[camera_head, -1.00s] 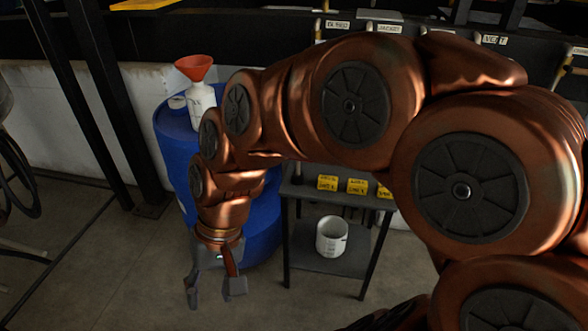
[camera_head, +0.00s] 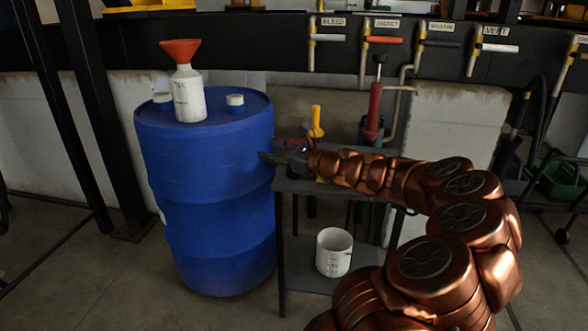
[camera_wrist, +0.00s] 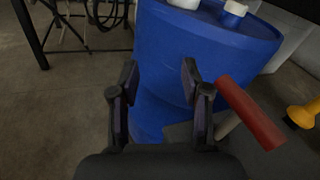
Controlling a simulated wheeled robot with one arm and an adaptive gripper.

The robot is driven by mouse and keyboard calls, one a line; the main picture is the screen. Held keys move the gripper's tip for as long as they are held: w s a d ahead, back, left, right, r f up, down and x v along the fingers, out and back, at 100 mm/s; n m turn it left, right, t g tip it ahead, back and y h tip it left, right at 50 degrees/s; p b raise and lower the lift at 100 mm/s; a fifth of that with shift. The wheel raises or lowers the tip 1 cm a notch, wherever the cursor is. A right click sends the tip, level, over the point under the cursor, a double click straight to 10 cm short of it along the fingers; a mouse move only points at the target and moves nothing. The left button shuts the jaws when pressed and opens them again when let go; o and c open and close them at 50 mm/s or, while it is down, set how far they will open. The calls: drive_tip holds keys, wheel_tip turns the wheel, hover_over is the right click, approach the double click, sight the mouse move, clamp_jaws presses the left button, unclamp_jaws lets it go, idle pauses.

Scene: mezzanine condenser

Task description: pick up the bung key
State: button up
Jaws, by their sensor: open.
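A tool with a red bar handle on a pale shaft, which I take to be the bung key (camera_wrist: 250,112), stands out just right of my gripper in the wrist view. Its lower end is hidden behind the right finger. In the head view only a dark red bit of it (camera_head: 285,142) seems to show beside the fingers. My gripper (camera_wrist: 155,100) is open, with nothing between its fingers. In the head view my gripper (camera_head: 276,156) is at the left end of the small dark table (camera_head: 300,186), close to the blue drum.
The blue drum (camera_head: 205,185) stands left of the table, bearing a white bottle (camera_head: 188,95) with a red funnel (camera_head: 180,50). A yellow-topped tool (camera_head: 316,120) and a red pump (camera_head: 373,115) rise behind my arm. A white bucket (camera_head: 333,252) sits on the lower shelf.

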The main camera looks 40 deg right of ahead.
drive_tip(key=s+d+f+m+h, duration=0.1)
drive_tip(key=d+f+m, duration=0.1)
drive_tip(key=d, duration=0.2)
drive_tip(key=s+d+f+m+h+b, duration=0.1)
drive_tip(key=d+f+m+h, duration=0.1)
drive_tip(key=d, duration=0.1)
drive_tip(key=s+d+f+m+h+b, duration=0.1)
drive_tip(key=s+d+f+m, duration=0.1)
drive_tip(key=d, duration=0.2)
drive_tip(key=shift+d+f+t, duration=0.2)
drive_tip(key=shift+d+t, duration=0.1)
drive_tip(key=shift+t, duration=0.1)
drive_tip(key=shift+w+a+b, duration=0.1)
drive_tip(key=shift+w+b, duration=0.2)
drive_tip(key=shift+w, duration=1.05)
drive_tip(key=w, duration=0.1)
drive_tip(key=w+b, duration=0.1)
drive_tip(key=w, duration=0.2)
drive_tip(key=shift+w+f+b, duration=0.1)
drive_tip(key=shift+f+b, duration=0.15)
drive_tip(key=shift+b, duration=0.15)
drive_tip(key=shift+w+r, duration=0.1)
drive_tip(key=shift+w, duration=0.4)
clamp_jaws()
